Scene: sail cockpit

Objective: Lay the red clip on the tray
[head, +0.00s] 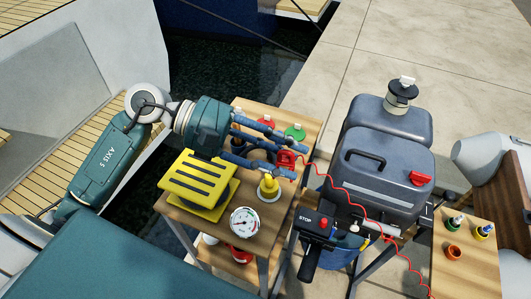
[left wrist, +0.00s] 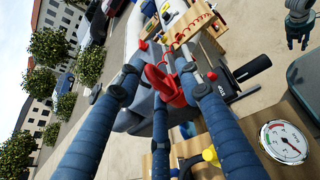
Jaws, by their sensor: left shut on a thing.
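My left gripper (head: 285,160) is shut on the red clip (head: 286,157), held above the far right part of a wooden table (head: 190,211). The left wrist view shows the red clip (left wrist: 167,86) between the blue fingers. A thin red cable (head: 340,197) runs from the clip to the right, past the grey outboard motor. A yellow slotted piece (head: 198,178) on the table, left of the clip, may be the tray; I cannot be sure. My right gripper (left wrist: 298,42) shows small in the left wrist view, its fingers apart.
The grey motor (head: 380,165) stands close on the right. A second wooden table (head: 465,270) holds small pots.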

